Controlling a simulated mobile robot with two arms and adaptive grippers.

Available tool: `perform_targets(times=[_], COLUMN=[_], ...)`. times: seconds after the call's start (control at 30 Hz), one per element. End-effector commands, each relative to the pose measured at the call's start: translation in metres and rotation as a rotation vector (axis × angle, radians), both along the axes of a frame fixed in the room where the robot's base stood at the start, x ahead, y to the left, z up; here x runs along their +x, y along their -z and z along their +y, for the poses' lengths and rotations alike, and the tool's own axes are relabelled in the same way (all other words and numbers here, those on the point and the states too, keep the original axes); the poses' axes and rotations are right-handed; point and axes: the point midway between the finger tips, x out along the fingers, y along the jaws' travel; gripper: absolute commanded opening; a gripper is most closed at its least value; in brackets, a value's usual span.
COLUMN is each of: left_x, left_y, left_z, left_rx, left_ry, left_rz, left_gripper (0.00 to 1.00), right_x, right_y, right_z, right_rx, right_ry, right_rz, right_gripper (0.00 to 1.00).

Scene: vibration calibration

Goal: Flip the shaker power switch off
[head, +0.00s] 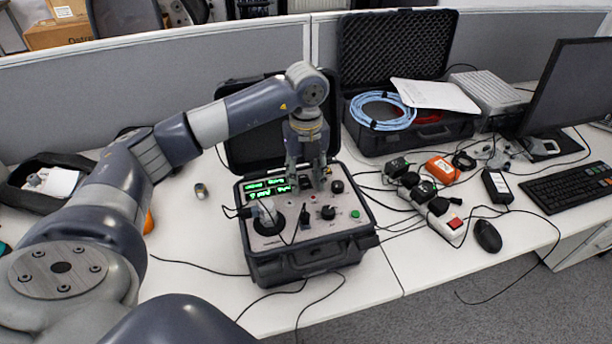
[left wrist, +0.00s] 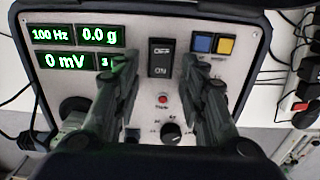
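The shaker (head: 310,245) is a black open case with a grey control panel on the white desk. Its power switch (left wrist: 161,58) is a black rocker marked OFF at the top and ON at the bottom in the left wrist view. I cannot tell which side is pressed in. The green displays (left wrist: 80,46) are lit and read 100 Hz, 0.0 g and 0 mV. My left gripper (head: 305,184) is over the panel, fingers pointing down. In the left wrist view its fingers (left wrist: 159,68) are apart, either side of the switch, with nothing between them. My right gripper is not in view.
A red button (left wrist: 163,99) and a black knob (left wrist: 171,133) lie below the switch; blue and yellow connectors (left wrist: 213,44) are to its right. The raised case lid stands behind the panel. A power strip (head: 440,217), cables and a mouse (head: 487,236) lie to the right.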

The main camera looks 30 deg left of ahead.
Motion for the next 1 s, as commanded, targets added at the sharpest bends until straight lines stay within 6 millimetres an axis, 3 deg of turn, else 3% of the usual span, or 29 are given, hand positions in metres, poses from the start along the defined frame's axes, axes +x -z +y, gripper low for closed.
perform_targets(times=[0.03, 0.17, 0.2, 1.0], left_x=[0.0, 0.0, 0.0, 0.006], left_y=[0.0, 0.0, 0.0, -0.004], left_z=[0.0, 0.0, 0.0, 0.007], left_rx=[0.0, 0.0, 0.0, -0.198], left_ry=[0.0, 0.0, 0.0, -0.002], left_rz=[0.0, 0.0, 0.0, 0.164], left_gripper=[0.32, 0.02, 0.0, 0.0], right_x=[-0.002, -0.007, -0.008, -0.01], right_y=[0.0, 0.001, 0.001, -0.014], right_z=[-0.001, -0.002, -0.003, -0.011], right_rx=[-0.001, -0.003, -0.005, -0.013], right_ry=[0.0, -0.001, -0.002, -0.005], right_rz=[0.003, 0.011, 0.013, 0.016], right_gripper=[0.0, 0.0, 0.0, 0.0])
